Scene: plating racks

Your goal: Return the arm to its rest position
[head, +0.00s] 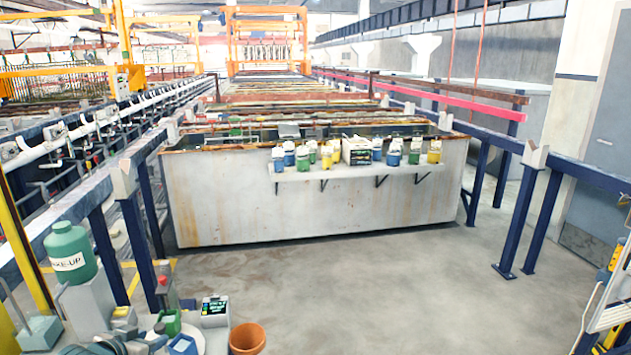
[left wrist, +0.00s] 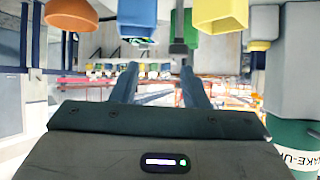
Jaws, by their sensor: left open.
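My left gripper (head: 128,345) shows at the lower left edge of the head view, beside the cluttered bench there; the frame cuts off much of the arm. In the left wrist view, which is upside down, the two fingers of my left gripper (left wrist: 160,85) stand apart with nothing between them. My right gripper is in neither view.
Near my left gripper are a green MAKE-UP jug (head: 70,252), a green container (head: 168,322), a labelled meter (head: 215,311) and an orange pot (head: 247,338). A long tank (head: 320,205) with a shelf of several bottles stands ahead. The floor (head: 400,290) before it is clear.

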